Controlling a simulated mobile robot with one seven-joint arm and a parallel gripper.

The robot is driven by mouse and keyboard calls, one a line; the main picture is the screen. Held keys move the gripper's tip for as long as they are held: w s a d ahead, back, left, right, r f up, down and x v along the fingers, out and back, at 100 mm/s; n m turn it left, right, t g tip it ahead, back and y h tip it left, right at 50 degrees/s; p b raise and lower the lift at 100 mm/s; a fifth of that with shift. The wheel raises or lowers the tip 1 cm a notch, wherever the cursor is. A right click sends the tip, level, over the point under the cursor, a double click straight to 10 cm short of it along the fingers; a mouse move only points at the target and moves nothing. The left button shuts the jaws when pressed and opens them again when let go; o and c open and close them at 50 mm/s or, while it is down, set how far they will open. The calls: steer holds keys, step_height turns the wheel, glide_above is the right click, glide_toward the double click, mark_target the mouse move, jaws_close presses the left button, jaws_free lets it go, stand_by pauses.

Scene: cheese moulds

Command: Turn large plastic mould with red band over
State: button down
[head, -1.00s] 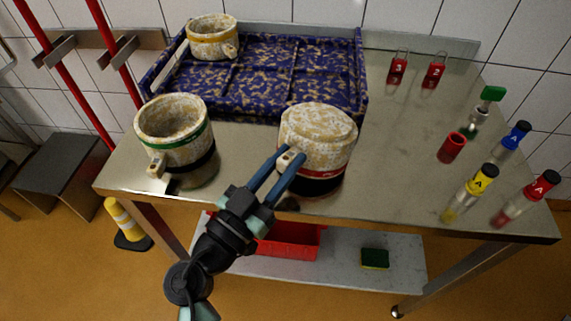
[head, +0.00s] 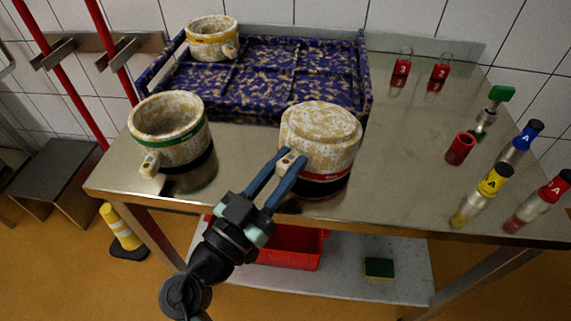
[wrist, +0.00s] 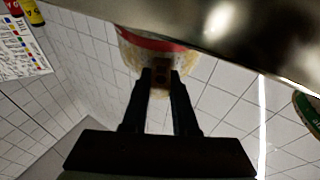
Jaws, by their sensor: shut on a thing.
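The large mould with the red band (head: 320,135) is mottled cream and brown. It stands bottom up near the front edge of the table, its closed face on top and the red band low by the tabletop. I cannot tell whether its rim fully touches the table. My gripper (head: 287,163) is shut on the mould's small side handle, at its front left. In the wrist view the mould (wrist: 140,58) shows beyond my fingertips (wrist: 160,78), with the handle between them; its far side is hidden.
A green-banded mould (head: 168,110) stands left on the steel table (head: 405,165). A blue patterned tray (head: 270,62) lies behind, with a yellow-banded mould (head: 212,42) at its far left. The table's middle right is clear.

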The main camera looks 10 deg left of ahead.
steer(key=c, duration=0.6)
jaws_free()
steer(key=shift+s, duration=0.1)
steer(key=r+b+v, duration=0.1)
steer(key=b+v, duration=0.1)
steer(key=v, duration=0.4)
steer(key=shift+s+a+r+b, duration=0.15)
steer(key=shift+s+a+b, duration=0.15)
steer(key=shift+s, duration=0.15)
stand_by(0.5)
step_height(320, 180, up, 6)
steer(key=p, duration=0.3)
steer(key=shift+p, duration=0.3)
steer(key=shift+d, duration=0.1)
